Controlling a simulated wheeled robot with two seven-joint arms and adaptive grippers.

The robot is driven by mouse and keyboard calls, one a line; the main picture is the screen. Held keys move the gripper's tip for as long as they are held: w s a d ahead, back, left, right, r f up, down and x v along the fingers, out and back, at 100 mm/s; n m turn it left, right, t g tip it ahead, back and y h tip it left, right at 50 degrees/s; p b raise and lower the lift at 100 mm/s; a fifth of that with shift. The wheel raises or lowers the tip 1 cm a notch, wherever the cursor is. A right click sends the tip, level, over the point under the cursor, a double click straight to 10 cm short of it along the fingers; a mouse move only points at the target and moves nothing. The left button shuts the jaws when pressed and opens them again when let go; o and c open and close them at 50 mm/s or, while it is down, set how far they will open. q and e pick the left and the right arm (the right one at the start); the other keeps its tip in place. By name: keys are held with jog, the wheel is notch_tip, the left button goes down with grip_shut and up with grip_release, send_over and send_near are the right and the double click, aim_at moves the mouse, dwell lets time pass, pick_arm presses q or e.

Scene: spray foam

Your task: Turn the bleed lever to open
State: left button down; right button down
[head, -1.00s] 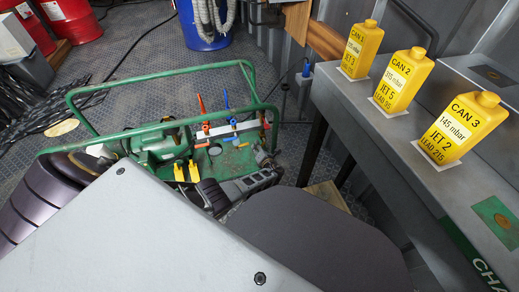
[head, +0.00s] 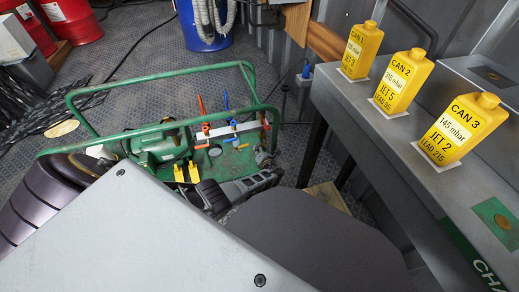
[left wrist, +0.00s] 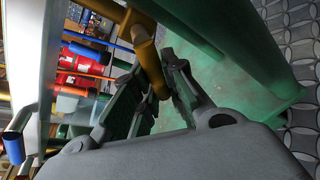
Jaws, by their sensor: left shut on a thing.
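A green-framed machine (head: 75,110) stands on the floor, with a pale manifold bar (head: 234,129) carrying red (head: 202,104), blue (head: 225,101) and orange (head: 265,121) levers. I cannot tell by a label which one is the bleed lever. My left gripper (head: 266,158) is low at the right end of the manifold, inside the frame. In the left wrist view, a mustard-yellow lever (left wrist: 149,64) hangs from a brass-coloured fitting, its lower end between the dark fingers of my left gripper (left wrist: 158,98). The fingers are shut on it and partly hide its tip. My right gripper is not in view.
The frame's green rails surround the manifold. A grey bench (head: 385,130) with yellow cans (head: 403,80) is at the right. A blue drum (head: 205,28) and red drums (head: 72,18) stand behind.

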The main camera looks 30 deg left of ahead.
pick_arm(q)
jog(key=shift+w+d+f+n+t+h, duration=0.15)
jog(key=shift+w+d+n+t+h, duration=0.2)
jog(key=shift+n, duration=0.6)
jog(key=shift+w+d+f+n+t+h, duration=0.15)
jog(key=shift+w+n+t, duration=0.25)
jog(key=shift+n, duration=0.5)
jog(key=shift+w+d+f+n+t+h, duration=0.25)
jog(key=shift+n+t, duration=0.2)
jog(key=shift+n, duration=0.5)
jog(key=shift+w+d+n, duration=0.15)
jog(key=shift+n, duration=0.15)
jog(key=c, duration=1.5)
grip_release()
jog(key=shift+r, duration=0.1)
jog(key=shift+o, duration=0.2)
